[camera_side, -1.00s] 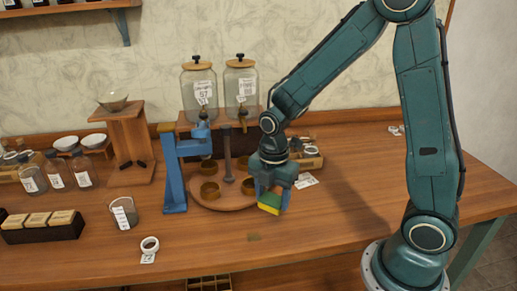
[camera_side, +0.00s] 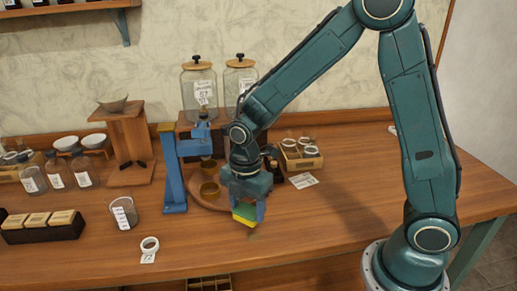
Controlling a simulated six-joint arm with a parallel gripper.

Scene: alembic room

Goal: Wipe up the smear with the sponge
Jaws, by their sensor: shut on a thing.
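The smear (camera_side: 253,236) is a small dull greenish patch on the table, just in front of and slightly right of the sponge. Part of the smear may be hidden by the sponge.
A blue stand (camera_side: 174,175) rises left of my gripper, beside the round wooden stand (camera_side: 202,205) with small cups. A paper label (camera_side: 303,181) and a small box (camera_side: 301,158) are behind right. The table right of the smear is clear.

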